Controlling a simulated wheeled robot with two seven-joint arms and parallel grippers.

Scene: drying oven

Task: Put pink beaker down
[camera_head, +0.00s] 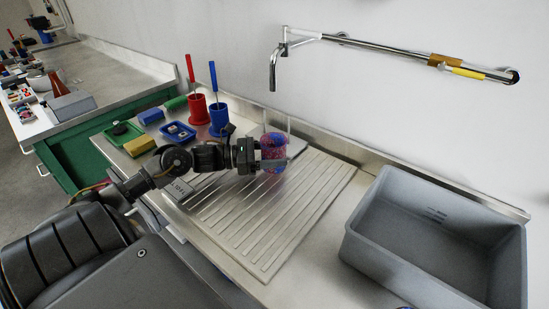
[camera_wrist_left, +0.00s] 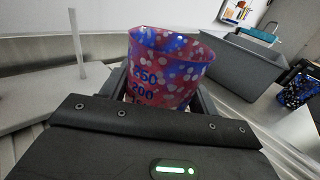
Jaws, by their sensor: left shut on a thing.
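The pink beaker (camera_head: 273,147) is speckled pink and blue. My left gripper (camera_head: 268,158) is shut on it, over the ribbed metal drainboard (camera_head: 290,215), near its back edge. In the left wrist view the beaker (camera_wrist_left: 168,68) stands between the fingers of my left gripper (camera_wrist_left: 165,95), with blue volume numbers on its side. The beaker looks upright. Its base is hidden in the wrist view, and I cannot tell whether it touches the drainboard. My right gripper is not in view.
A grey sink bin (camera_head: 435,235) is at the right. Red (camera_head: 198,108) and blue (camera_head: 219,118) holders with brushes, a yellow sponge (camera_head: 139,146) and a blue sponge (camera_head: 151,116) stand at the left. A tap (camera_head: 275,65) hangs above. The drainboard's front is clear.

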